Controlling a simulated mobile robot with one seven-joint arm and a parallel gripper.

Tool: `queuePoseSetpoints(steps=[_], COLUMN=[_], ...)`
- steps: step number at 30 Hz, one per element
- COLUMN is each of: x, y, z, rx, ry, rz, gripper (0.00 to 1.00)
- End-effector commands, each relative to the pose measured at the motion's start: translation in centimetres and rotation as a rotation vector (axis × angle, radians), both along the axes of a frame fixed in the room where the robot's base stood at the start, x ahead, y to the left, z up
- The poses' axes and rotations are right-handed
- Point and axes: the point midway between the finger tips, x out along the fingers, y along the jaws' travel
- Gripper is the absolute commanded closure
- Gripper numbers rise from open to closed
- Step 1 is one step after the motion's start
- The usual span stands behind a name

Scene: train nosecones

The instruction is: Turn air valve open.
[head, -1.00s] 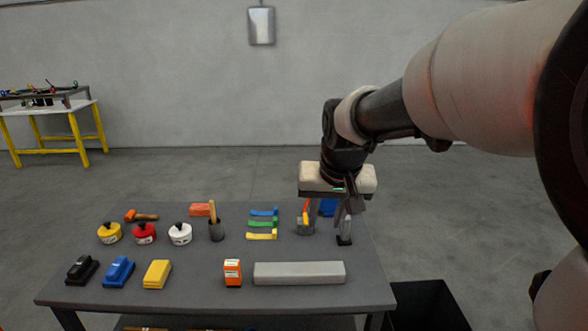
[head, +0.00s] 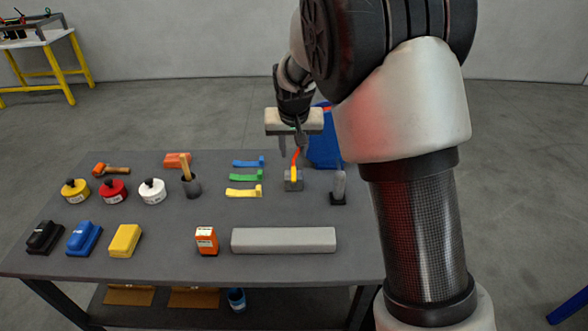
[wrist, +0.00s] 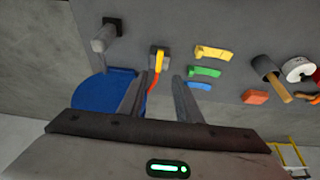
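What looks like the air valve is a small grey block with a yellow part on top (head: 293,178), at the back right of the grey table. A curved red-orange piece (head: 296,156) rises from it. The valve also shows in the wrist view (wrist: 159,58), with the red-orange piece running down between my fingers. My gripper (head: 292,144) is above and slightly behind the valve, its fingers apart. In the wrist view my gripper (wrist: 158,84) is open, with a finger on each side of the red-orange piece. I cannot tell whether either finger touches it.
A long grey bar (head: 284,240) lies in front. A blue container (head: 324,150) is behind, partly hidden by my arm.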

Motion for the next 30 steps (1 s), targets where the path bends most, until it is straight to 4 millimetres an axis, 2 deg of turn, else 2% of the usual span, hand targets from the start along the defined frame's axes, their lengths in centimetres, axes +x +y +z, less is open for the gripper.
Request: queuePoseSetpoints(steps=[1,6,15,21,30], x=[0.4,1.8,4.1,4.9,5.0], y=[-0.1,-0.1,-0.1,-0.1,0.0], z=[-1.2,-4.7,-10.0,-11.8,-12.2], rx=[-0.002,-0.001,-0.001,0.0,0.0], ry=[0.004,0.004,0.002,0.0,0.0], rz=[-0.001,-0.003,-0.001,-0.001,-0.001], gripper=[0.69,0.69,0.69,0.69,0.69])
